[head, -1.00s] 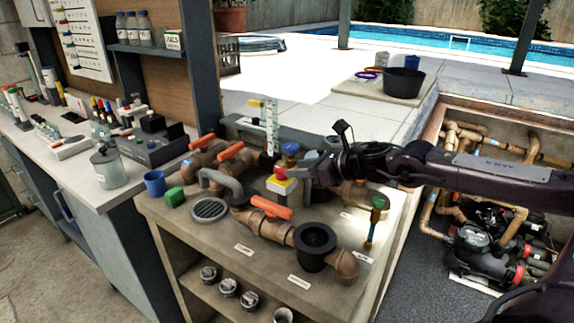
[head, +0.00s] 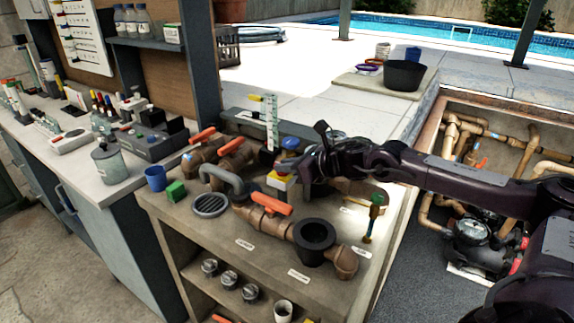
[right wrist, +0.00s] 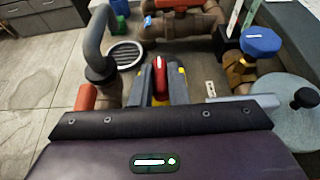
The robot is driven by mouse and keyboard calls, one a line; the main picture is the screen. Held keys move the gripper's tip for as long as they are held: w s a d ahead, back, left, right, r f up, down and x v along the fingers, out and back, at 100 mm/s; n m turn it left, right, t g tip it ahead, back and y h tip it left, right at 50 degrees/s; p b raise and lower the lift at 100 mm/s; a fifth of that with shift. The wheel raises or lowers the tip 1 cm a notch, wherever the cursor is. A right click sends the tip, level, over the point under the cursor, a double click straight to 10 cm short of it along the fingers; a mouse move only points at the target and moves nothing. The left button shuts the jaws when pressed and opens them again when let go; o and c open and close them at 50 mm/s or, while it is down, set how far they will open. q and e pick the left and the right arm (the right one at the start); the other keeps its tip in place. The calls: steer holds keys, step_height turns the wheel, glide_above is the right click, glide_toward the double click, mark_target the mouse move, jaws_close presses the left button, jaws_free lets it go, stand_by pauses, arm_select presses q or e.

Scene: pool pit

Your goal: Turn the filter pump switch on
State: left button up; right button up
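The switch is a small box with a yellow and white body (head: 281,181) on the bench top, among the pipes. Its red lever (right wrist: 160,76) shows in the right wrist view, upright between the two grey fingers of my right gripper (right wrist: 161,88). In the head view the right gripper (head: 290,168) is at the box from the right and hides the lever. The fingers stand close on both sides of the lever; whether they press on it is unclear. My left gripper is not in view.
A blue-topped valve (right wrist: 261,42) and a grey curved pipe (right wrist: 97,40) stand close to the gripper. An orange-handled valve (head: 271,204), a black round fitting (head: 314,238) and a green-topped brass valve (head: 373,212) are nearby.

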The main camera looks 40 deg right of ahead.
jaws_close()
